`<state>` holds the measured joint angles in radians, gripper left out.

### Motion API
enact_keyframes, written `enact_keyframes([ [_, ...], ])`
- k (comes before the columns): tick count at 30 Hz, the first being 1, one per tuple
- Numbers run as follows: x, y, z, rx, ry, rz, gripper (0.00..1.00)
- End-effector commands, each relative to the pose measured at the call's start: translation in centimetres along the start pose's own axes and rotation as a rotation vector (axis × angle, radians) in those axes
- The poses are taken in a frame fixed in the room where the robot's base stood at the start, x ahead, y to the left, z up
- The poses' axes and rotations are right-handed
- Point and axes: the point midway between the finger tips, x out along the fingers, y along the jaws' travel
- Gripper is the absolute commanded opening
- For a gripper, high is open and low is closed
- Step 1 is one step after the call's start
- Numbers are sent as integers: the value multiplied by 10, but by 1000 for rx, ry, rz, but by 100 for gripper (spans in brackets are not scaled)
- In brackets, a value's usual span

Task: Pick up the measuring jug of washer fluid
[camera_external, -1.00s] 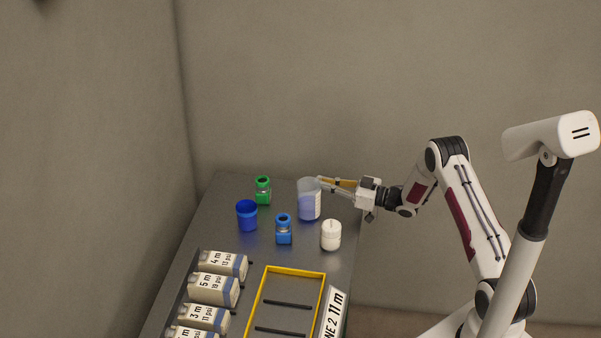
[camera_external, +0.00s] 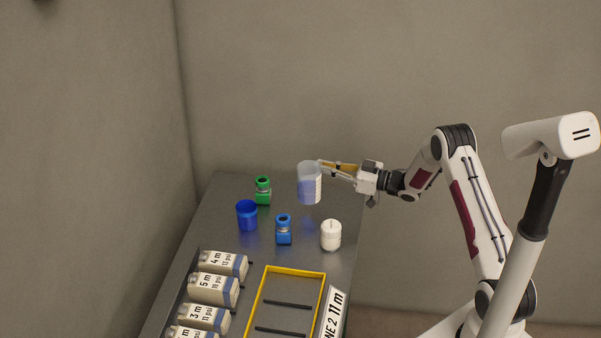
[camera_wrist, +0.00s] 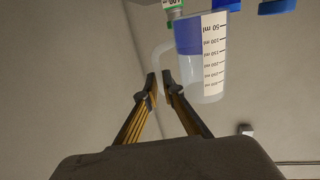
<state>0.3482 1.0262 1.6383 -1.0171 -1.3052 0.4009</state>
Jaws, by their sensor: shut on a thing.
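The measuring jug (camera_external: 309,186) is translucent with blue fluid in it and a white scale label on its side. It is upright and held above the far right part of the table. My gripper (camera_external: 322,168) is shut on the jug from its right side. In the wrist view the jug (camera_wrist: 208,60) fills the upper right, with its pale handle between the fingertips of my gripper (camera_wrist: 158,85). The exact contact at the handle is partly hidden.
A yellow-rimmed tray (camera_external: 296,270) and several labelled beige containers (camera_external: 215,289) are nearer the front.

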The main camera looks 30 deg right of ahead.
Motion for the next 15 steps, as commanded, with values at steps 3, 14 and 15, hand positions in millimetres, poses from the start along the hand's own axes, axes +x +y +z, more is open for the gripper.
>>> enact_keyframes([
  [3,0,0,-10,-1,2,0,0],
  [14,0,0,-27,0,2,-1,0],
  [15,0,0,-28,0,2,-1,0],
])
